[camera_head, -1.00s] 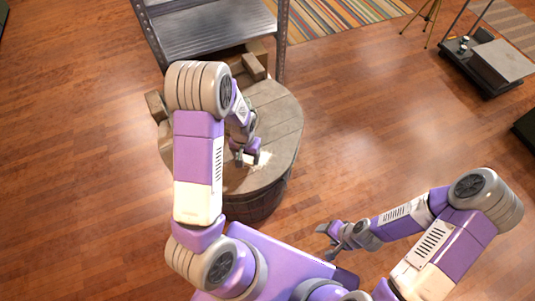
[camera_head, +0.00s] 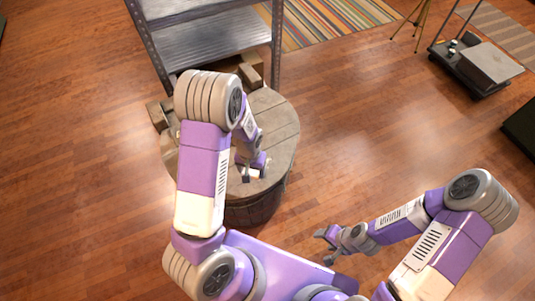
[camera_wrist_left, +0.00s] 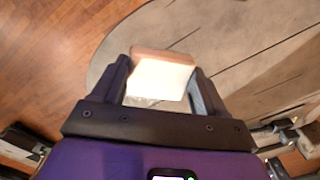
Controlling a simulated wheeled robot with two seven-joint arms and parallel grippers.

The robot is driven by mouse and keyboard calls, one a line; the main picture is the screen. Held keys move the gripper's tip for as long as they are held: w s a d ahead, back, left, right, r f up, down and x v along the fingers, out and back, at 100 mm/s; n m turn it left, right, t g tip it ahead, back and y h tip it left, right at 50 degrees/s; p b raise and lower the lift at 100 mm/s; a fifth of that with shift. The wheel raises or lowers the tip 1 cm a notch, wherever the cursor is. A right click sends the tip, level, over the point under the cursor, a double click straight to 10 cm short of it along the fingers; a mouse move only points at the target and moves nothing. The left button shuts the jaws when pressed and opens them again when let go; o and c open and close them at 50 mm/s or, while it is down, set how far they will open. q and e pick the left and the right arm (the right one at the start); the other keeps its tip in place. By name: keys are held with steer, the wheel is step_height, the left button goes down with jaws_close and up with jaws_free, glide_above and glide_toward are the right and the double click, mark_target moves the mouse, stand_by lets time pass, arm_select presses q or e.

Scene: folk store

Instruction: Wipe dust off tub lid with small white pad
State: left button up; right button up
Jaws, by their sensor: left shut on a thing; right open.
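The tub (camera_head: 255,210) is a round dark wooden barrel with a grey planked lid (camera_head: 282,130). The lid also shows in the left wrist view (camera_wrist_left: 262,65). My left gripper (camera_head: 250,174) is over the front part of the lid. It is shut on a small white pad (camera_wrist_left: 160,78), seen between its fingers in the left wrist view. Whether the pad touches the lid is hard to tell. I see no clear dust patch now; the arm hides part of the lid. My right gripper (camera_head: 328,246) is open and empty, off to the right of the tub.
A grey metal shelf (camera_head: 205,45) stands right behind the tub. Wooden blocks (camera_head: 250,76) lie at the lid's back edge, and another block (camera_head: 156,114) is at its left. A striped rug (camera_head: 325,20) lies behind.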

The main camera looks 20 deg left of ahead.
arm_select(q)
steer(key=shift+r+p, duration=1.35)
steer(key=shift+r, duration=0.65)
